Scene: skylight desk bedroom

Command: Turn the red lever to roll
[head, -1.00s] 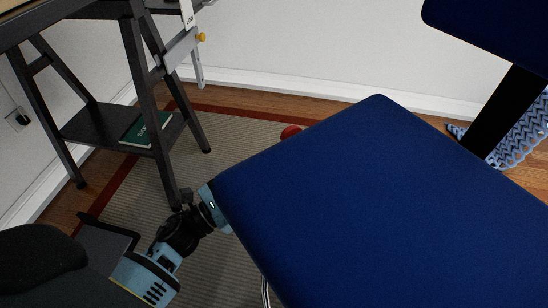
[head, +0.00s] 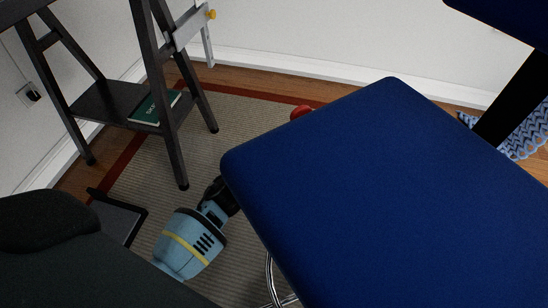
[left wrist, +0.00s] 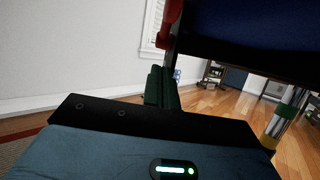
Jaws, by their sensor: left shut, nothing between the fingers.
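The chair's blue seat (head: 390,190) fills the right of the head view. A red part, which looks like the lever (head: 301,112), peeks out past the seat's far left edge. In the left wrist view a red piece (left wrist: 170,28) hangs at the top, beside the dark underside of the seat (left wrist: 255,40). My left gripper (left wrist: 162,78) is shut and empty, below the red piece; I cannot tell if they touch. In the head view the seat hides this gripper, with my left arm reaching under its left edge. My right gripper is not in view.
A dark trestle leg (head: 163,95) with a shelf and a green book (head: 155,106) stands at left on the striped rug (head: 245,120). A chrome chair leg (head: 270,275) shows below the seat. A blue woven item (head: 528,135) lies at right.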

